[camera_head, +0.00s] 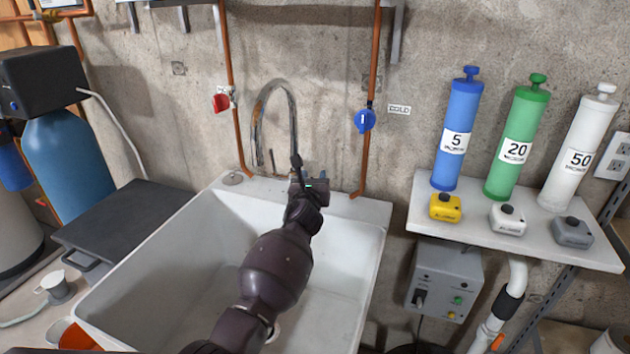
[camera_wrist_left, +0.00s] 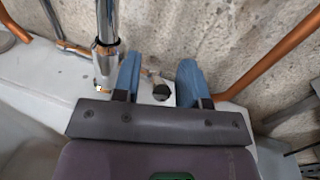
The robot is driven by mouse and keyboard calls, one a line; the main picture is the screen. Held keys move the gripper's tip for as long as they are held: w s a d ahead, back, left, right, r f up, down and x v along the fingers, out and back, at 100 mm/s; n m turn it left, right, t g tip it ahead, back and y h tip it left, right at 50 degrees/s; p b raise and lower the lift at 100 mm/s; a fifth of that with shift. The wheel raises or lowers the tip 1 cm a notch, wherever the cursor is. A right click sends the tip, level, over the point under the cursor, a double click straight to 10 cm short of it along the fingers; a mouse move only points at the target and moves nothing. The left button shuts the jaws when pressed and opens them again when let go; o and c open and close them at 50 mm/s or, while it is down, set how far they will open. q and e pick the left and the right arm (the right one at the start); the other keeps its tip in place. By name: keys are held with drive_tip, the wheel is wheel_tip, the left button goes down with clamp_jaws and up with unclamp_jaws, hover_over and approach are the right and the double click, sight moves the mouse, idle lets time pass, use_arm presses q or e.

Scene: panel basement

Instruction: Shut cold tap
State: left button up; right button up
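The blue valve handle (camera_head: 365,120) is on the right copper pipe, with a COLD label (camera_head: 399,109) beside it on the wall. A red valve handle (camera_head: 220,102) is on the left copper pipe. My left gripper (camera_head: 298,162) is at the back rim of the sink, by the foot of the chrome spout (camera_head: 292,115), below and left of the blue handle and apart from it. In the wrist view, its two blue fingers (camera_wrist_left: 158,72) are spread, with the spout (camera_wrist_left: 107,25) just left of them and small fittings seen between them. My right gripper is out of view.
The white sink (camera_head: 375,225) lies under my left arm. A shelf (camera_head: 410,215) on the right holds coloured cylinders and small boxes. A dark lid (camera_head: 130,225) and a blue tank (camera_head: 68,160) stand at left.

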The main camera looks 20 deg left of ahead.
use_arm(q)
drive_tip(key=shift+w, duration=0.4)
clamp_jaws()
drive_tip(key=shift+r, duration=0.1)
